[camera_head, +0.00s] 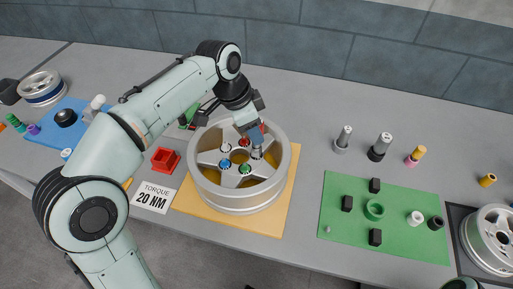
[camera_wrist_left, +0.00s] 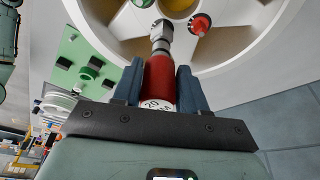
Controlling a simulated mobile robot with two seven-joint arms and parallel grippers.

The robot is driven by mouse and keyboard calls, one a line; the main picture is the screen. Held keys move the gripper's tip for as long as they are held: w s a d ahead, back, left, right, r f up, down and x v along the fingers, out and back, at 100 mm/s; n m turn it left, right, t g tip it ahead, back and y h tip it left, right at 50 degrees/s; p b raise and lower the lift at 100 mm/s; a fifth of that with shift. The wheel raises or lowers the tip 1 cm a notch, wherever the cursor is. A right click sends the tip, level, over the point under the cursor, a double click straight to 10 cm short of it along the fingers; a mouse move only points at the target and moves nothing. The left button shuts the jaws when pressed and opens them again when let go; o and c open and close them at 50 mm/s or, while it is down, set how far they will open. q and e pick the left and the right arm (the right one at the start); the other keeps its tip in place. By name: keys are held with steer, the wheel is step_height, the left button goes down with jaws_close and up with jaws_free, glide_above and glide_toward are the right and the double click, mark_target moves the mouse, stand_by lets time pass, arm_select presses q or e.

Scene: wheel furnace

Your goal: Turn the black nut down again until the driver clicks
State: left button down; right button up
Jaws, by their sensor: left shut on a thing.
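My left gripper (camera_head: 255,136) is shut on a torque driver, above the right part of the silver wheel (camera_head: 283,178). In the left wrist view the driver (camera_wrist_left: 159,75) has a red body with a white band marked 20, held between two blue fingers. Its grey metal socket (camera_wrist_left: 160,38) points into the wheel, over one of the stud positions. The black nut cannot be made out; the socket hides that spot. A red nut (camera_wrist_left: 200,25) sits beside the socket. A blue nut (camera_head: 224,163) and a green nut (camera_head: 245,169) show on the hub.
The wheel lies on an orange mat (camera_head: 283,207). A green mat (camera_head: 345,235) with black blocks lies right. Several sockets, including a grey one (camera_head: 343,139), stand behind it.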

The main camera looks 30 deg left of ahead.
arm_select(q)
steer(key=shift+m, duration=0.5)
steer(key=c, duration=0.5)
jaws_free()
arm_select(e)
steer(key=shift+w+r, duration=0.1)
steer(key=shift+r, duration=0.15)
arm_select(q)
steer(key=p+v, duration=0.3)
steer(key=v, duration=1)
steer(key=shift+a+r+p, duration=0.1)
steer(key=shift+r+p, duration=0.1)
steer(key=shift+p, duration=0.1)
arm_select(e)
steer(key=r, duration=0.1)
steer(key=w+r, duration=0.1)
steer(key=r, duration=0.2)
steer(key=shift+w, duration=0.4)
steer(key=shift+s, duration=0.1)
